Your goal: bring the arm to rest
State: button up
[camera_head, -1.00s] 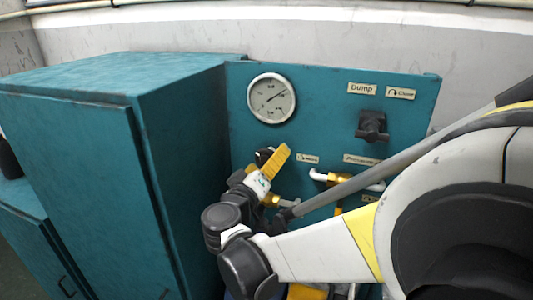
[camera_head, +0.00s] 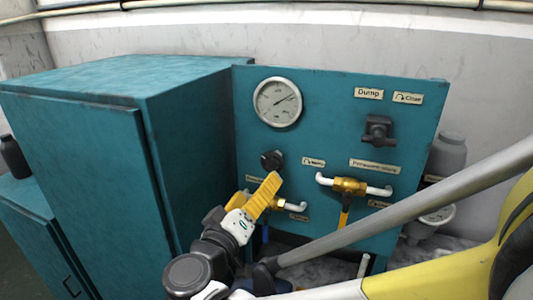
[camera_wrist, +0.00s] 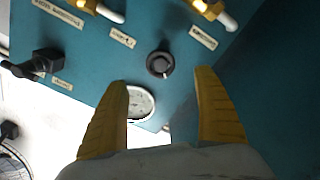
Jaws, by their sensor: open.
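My gripper (camera_head: 268,190) has yellow fingers and stands in front of the teal panel (camera_head: 335,110), low and left of its middle. In the wrist view the two fingers (camera_wrist: 163,110) are spread apart with nothing between them touching either one. Beyond them show a black knob (camera_wrist: 160,64) and the round gauge (camera_wrist: 140,103), both on the panel. My arm reaches in from the right of the head view and hides part of the panel's lower edge.
A teal cabinet (camera_head: 90,140) stands close on the left. The panel carries a pressure gauge (camera_head: 278,102), a dump knob (camera_head: 378,130), a black knob (camera_head: 272,160) and a brass valve (camera_head: 350,186) with white pipe. A grey bottle (camera_head: 447,155) stands behind the panel's right edge.

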dwell(0.3)
jog(key=s+d+f+m+g, duration=0.1)
jog(key=s+d+f+g, duration=0.2)
jog(key=d, duration=0.6)
jog(key=s+d+f+m+g, duration=0.1)
jog(key=d+f+g, duration=0.3)
jog(key=d, duration=0.5)
jog(key=s+d+f+m+g+y, duration=0.1)
jog(key=s+d+y, duration=0.1)
jog(key=s, duration=0.4)
jog(key=s+d+f+m+g+y, duration=0.1)
jog(key=s+d+f+y, duration=0.1)
jog(key=s+y, duration=0.2)
jog(key=shift+s+g, duration=0.4)
jog(key=shift+s, duration=0.7)
jog(key=shift+f, duration=0.15)
